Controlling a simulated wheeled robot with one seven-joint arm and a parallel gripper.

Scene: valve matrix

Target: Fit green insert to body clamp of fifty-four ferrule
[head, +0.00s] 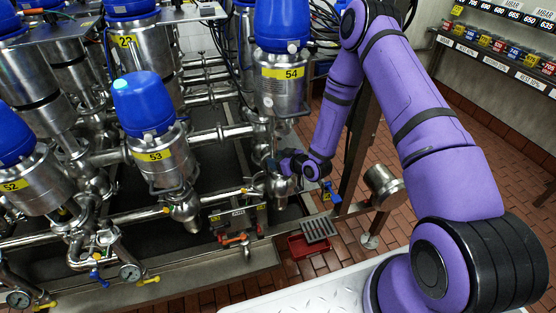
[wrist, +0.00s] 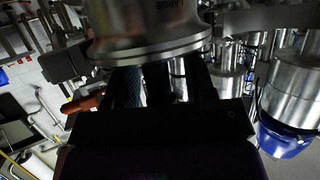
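The valve labelled 54 (head: 280,90) has a blue cap and a steel body and stands upright at the back centre of the head view. My gripper (head: 275,166) is at the lower stem of this valve, on its right side; its fingertips are too small to make out there. In the wrist view, a large steel rim (wrist: 150,45) fills the top, and the two dark fingers of my gripper (wrist: 160,82) reach toward its underside. The fingers stand apart with bright metal showing between them, but their tips are hidden. I cannot make out a green insert or a clamp in either view.
Valve 53 (head: 155,150) and valve 52 (head: 30,180) stand to the left among steel pipes. A shelf with coloured bins (head: 500,45) is at the upper right.

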